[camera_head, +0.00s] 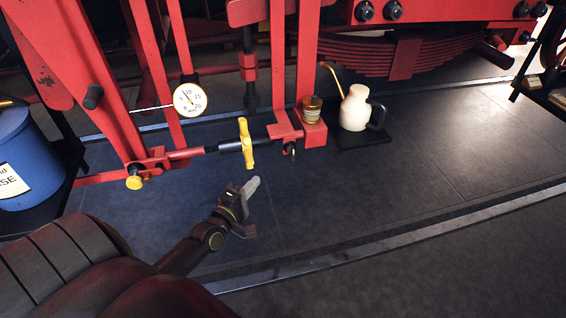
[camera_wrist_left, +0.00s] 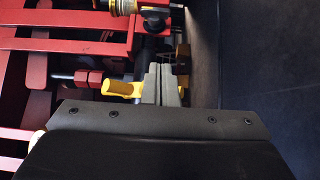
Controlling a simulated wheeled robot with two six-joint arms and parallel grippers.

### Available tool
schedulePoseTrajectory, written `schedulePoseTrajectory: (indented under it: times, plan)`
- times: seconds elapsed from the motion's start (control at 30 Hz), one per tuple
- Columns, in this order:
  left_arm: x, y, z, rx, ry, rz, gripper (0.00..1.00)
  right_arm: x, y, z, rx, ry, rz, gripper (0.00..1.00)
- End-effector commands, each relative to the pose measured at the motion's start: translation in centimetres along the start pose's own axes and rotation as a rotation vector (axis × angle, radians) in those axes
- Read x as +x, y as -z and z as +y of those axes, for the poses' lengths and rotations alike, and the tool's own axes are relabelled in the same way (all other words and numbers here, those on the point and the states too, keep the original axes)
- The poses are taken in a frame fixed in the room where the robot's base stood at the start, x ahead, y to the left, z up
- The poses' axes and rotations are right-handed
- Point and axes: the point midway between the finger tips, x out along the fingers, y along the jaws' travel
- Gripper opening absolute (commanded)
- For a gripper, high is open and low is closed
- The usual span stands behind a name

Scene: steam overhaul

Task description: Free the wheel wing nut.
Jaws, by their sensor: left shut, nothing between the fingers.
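A yellow two-winged piece (camera_head: 246,143), which looks like the wing nut, sits upright across a dark horizontal rod low on the red frame. In the left wrist view the yellow piece (camera_wrist_left: 122,89) lies behind my fingers, which hide its middle; a yellow bit shows on their other side. My left gripper (camera_head: 252,187) is shut and empty, below and in front of the yellow piece, with a visible gap in the head view. Its grey fingertips sit together in the left wrist view (camera_wrist_left: 160,84). My right gripper is out of view.
A brass-topped jar (camera_head: 312,108) and a cream oil can (camera_head: 355,108) stand to the right. A blue drum (camera_head: 25,155) stands far left. The floor at right is clear.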

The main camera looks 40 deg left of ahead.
Motion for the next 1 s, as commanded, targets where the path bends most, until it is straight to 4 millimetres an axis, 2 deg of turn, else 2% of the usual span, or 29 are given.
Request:
schedulePoseTrajectory:
  times: [0.17, 0.53, 0.7, 1.0]
  plan:
    - [3.0, 0.0, 0.0, 0.003, -0.002, 0.0, 0.0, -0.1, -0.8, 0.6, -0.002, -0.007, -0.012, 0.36]
    - [9.9, -0.3, 0.0, 0.003, 0.001, 0.0, 0.0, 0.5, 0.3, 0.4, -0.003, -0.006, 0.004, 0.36]
    - [11.4, -2.1, 0.0, 0.003, 0.002, 0.0, 0.0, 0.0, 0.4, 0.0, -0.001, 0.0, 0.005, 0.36]
    - [12.1, -2.9, -0.2, 0.007, 0.003, 0.0, 0.0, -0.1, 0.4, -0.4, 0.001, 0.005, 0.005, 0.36]
